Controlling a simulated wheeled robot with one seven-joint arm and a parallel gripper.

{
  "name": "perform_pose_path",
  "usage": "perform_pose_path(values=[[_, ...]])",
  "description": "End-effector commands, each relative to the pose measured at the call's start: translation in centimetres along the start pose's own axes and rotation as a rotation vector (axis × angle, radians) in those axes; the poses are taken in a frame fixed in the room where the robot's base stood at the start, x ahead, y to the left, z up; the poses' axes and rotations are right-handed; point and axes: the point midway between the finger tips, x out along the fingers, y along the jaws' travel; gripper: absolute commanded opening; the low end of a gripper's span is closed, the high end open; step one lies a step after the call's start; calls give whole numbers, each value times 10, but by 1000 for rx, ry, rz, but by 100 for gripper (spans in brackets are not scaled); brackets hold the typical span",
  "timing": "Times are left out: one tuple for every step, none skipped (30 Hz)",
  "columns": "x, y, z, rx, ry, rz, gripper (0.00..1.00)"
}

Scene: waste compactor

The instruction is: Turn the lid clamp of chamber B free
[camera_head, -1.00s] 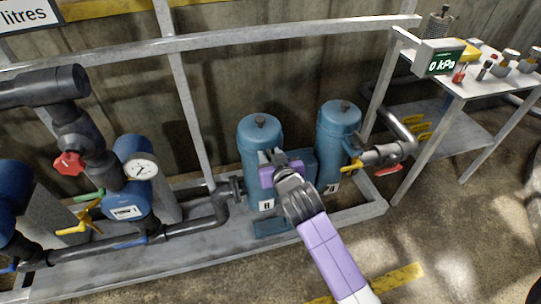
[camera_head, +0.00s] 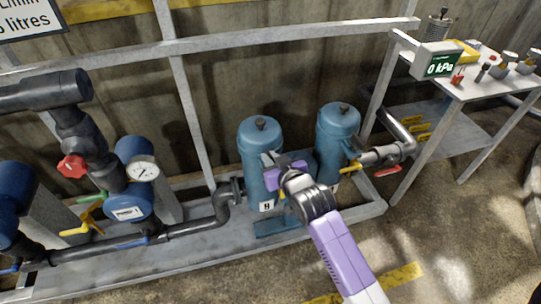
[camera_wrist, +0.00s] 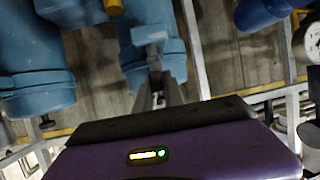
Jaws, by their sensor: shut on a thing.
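Two teal cylindrical chambers stand side by side on the grey frame. In the wrist view, the gripper fingers (camera_wrist: 158,95) are close together on a small grey-blue lid clamp (camera_wrist: 149,36) against the teal body. My gripper partly hides the clamp and the chamber in the head view.
A grey rail (camera_head: 240,38) crosses behind. Pipework with a gauge (camera_head: 143,171) is at the left. Floor in front is open.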

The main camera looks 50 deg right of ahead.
Motion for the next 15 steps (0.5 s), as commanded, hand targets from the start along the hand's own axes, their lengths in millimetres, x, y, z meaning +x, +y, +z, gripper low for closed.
perform_pose_path(values=[[-1,0,-2,-8,-1,-23,0],[-1,0,-2,-14,-1,-40,0],[-1,1,-2,-24,0,-62,0],[-1,0,-2,-30,0,-79,0],[-1,0,-2,-39,0,-96,0],[-1,1,-1,-48,0,-119,0],[0,1,-1,-55,0,-137,0],[0,0,-1,-62,1,-155,0],[0,1,0,-71,2,-177,0],[0,1,0,-79,1,-194,0],[0,1,0,-87,2,-211,0],[1,1,1,-96,2,-235,0],[1,1,1,-103,2,-253,0],[1,1,1,-111,2,-270,0],[1,1,1,-121,3,-295,0]])
